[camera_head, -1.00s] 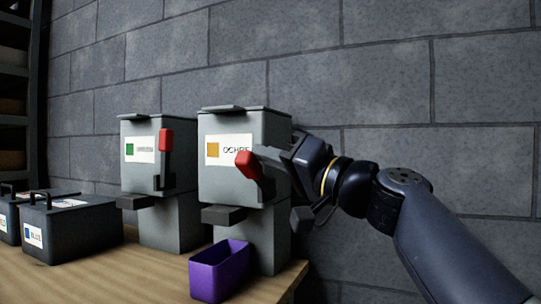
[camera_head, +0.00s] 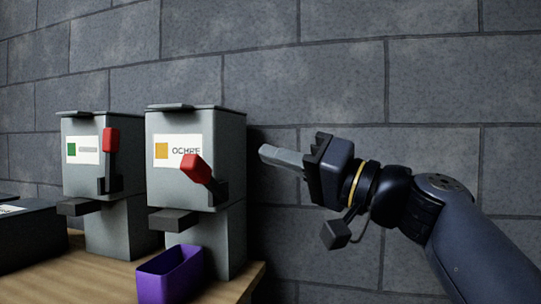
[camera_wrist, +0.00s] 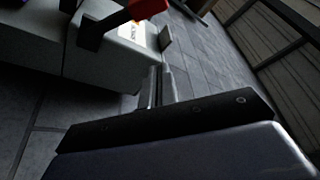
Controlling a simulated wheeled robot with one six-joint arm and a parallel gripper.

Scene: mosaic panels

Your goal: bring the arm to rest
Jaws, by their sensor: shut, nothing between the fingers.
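My gripper (camera_head: 266,153) is at the end of my arm, right of the ochre dispenser, in free air in front of the block wall. Its fingers are together with nothing between them, pointing left. The fingers also show in the wrist view (camera_wrist: 158,86). The ochre dispenser (camera_head: 190,132) is a grey box with an ochre-square label and a red-tipped lever (camera_head: 196,168) that tilts out. My gripper is apart from the lever. In the wrist view the dispenser and its red lever end (camera_wrist: 148,8) lie at the upper left.
A purple open bin (camera_head: 168,273) sits on the wooden table (camera_head: 228,290) below the ochre spout. A second dispenser (camera_head: 88,128) with a green label and upright red lever stands left. A dark box (camera_head: 30,240) is at the far left. Space right of the table is clear.

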